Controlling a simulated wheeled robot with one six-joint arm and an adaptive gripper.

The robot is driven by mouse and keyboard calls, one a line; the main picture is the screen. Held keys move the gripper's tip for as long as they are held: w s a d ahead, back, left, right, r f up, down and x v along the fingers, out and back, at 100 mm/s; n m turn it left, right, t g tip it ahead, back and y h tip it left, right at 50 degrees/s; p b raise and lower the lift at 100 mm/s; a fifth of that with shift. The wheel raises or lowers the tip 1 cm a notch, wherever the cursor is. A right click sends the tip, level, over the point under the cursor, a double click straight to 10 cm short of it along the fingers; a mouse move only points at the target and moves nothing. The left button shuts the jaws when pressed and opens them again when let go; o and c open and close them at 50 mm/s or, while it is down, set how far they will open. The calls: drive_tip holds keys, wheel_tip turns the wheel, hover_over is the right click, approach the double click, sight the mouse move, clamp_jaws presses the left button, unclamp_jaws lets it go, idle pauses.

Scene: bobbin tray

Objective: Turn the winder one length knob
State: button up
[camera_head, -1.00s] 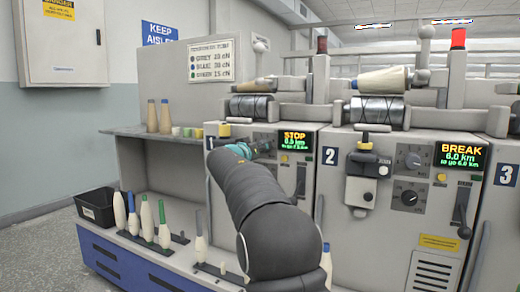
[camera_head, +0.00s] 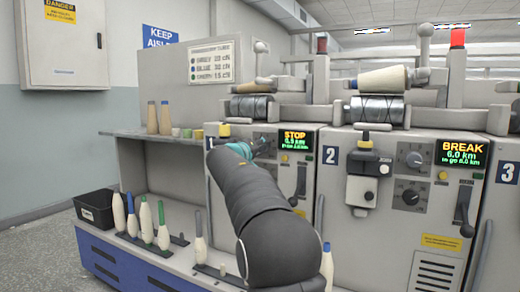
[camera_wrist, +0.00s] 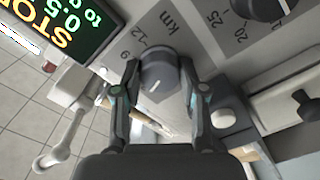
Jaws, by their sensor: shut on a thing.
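The length knob (camera_wrist: 160,74) of winder one is a dark round knob with a pale pointer line, on a grey panel marked "km" with numbers such as 9 and 12. In the wrist view my gripper (camera_wrist: 160,84) has a finger on each side of this knob and is shut on it. In the head view my gripper (camera_head: 262,146) is at the panel of winder one, and my arm hides the knob. Winder one's display (camera_head: 295,140) reads STOP in yellow, with green text below; it also shows in the wrist view (camera_wrist: 72,30).
A second dark knob (camera_wrist: 268,6) with a 20–25 scale sits near the length knob. A lever (camera_head: 300,182) hangs below the display. Winder two (camera_head: 335,190) stands to the right, its display (camera_head: 461,155) reading BREAK. Bobbins stand on the lower shelf at left.

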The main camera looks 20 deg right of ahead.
idle(0.4)
drive_tip(key=o, duration=1.1)
drive_tip(key=shift+o, duration=0.2)
drive_tip(key=v, duration=1.2)
drive_tip(key=shift+s, duration=0.1)
